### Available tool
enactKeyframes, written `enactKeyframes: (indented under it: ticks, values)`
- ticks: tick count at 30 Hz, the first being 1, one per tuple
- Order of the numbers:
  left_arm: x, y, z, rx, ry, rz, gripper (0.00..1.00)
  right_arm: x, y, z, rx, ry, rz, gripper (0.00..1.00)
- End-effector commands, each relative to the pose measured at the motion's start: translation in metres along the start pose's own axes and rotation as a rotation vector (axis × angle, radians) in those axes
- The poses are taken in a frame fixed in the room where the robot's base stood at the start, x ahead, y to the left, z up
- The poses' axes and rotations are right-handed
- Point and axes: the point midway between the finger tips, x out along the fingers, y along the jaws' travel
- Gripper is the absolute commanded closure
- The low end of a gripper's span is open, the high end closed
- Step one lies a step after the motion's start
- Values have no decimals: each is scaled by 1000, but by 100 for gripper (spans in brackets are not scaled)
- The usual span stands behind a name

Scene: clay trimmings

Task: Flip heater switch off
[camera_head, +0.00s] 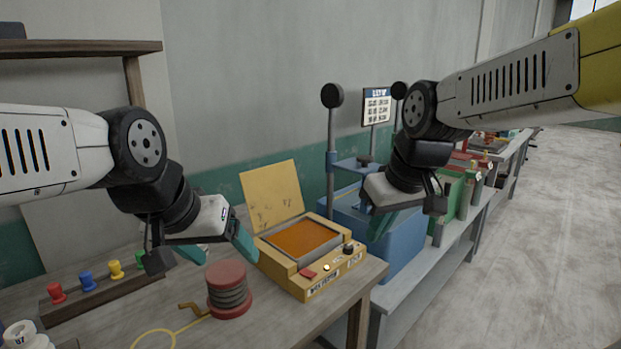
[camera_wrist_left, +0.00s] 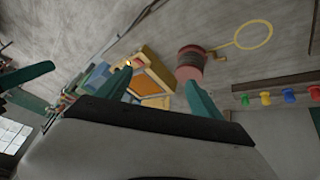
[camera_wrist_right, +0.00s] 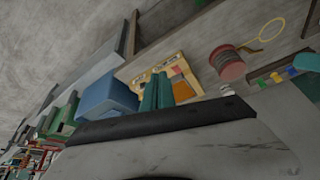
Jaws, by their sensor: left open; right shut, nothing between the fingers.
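The heater is a yellow box (camera_head: 308,290) with an orange surface in its well and a yellow lid (camera_head: 272,193) raised behind it. A red switch (camera_head: 308,273), a small pale light (camera_head: 326,267) and a black knob (camera_head: 348,249) sit along its front; I cannot tell the switch's position. My left gripper (camera_head: 218,246) is open and empty, just left of the heater and above the bench. The heater also shows between its fingers in the left wrist view (camera_wrist_left: 150,82). My right gripper (camera_head: 380,222) is shut and empty, above and right of the heater, before a blue box.
A red spool with a crank (camera_head: 229,290) stands left of the heater, near a yellow ring (camera_head: 153,339). A wooden rack (camera_head: 85,300) holds several coloured pegs. The blue box (camera_head: 400,245) stands to the right. The bench's front edge is close to the heater.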

Motion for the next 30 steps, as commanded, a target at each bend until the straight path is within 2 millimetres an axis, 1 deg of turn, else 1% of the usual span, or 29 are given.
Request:
enactKeyframes:
  ticks: [1,3,6,9,13,20,21,26,30]
  values:
    - [0,0,0,0,0,0,24,-9,0,13,59,34,7,100]
    - [0,0,0,0,0,0,24,-17,-1,28,135,72,13,100]
    - [0,0,0,0,0,0,24,-24,-4,46,227,116,17,100]
    - [0,0,0,0,0,0,24,-27,-6,58,290,147,18,100]
    - [0,0,0,0,0,0,24,-28,-7,66,331,166,18,100]
    - [0,0,0,0,0,0,24,-28,-8,67,338,168,18,100]
    - [0,0,0,0,0,0,26,-28,-8,67,338,168,18,100]
    - [1,0,-4,8,-12,-1,58,-28,-8,67,337,168,18,100]
    - [4,-1,-20,41,-56,-5,85,-28,-8,67,336,168,18,100]
